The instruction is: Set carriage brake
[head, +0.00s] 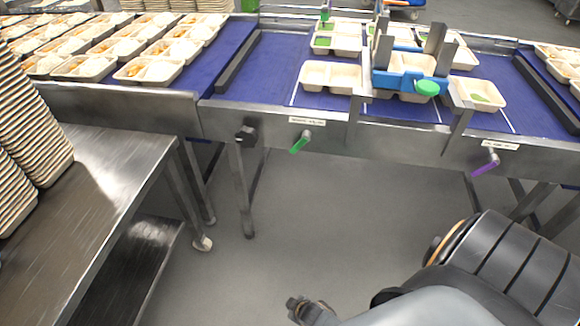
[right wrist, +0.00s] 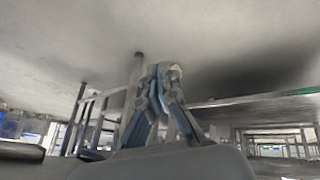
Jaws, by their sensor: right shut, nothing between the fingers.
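A blue carriage (head: 405,78) with grey upright plates straddles the blue belt at upper right in the head view, with a round green knob (head: 428,88) on its near side. On the steel front rail below hang a green lever (head: 301,142) and a purple lever (head: 487,164), each beside a small label. I cannot tell which part is the brake. My right gripper (head: 296,304) is low at the bottom of the head view, well below and apart from the levers. In the right wrist view the gripper (right wrist: 163,72) is shut and empty. My left gripper is out of view.
Beige trays (head: 331,76) stand on the belt around the carriage. Many filled trays (head: 150,70) cover the belt at upper left. A steel table (head: 110,165) with stacked trays (head: 30,150) stands at left. Grey floor (head: 300,215) is clear before the rail.

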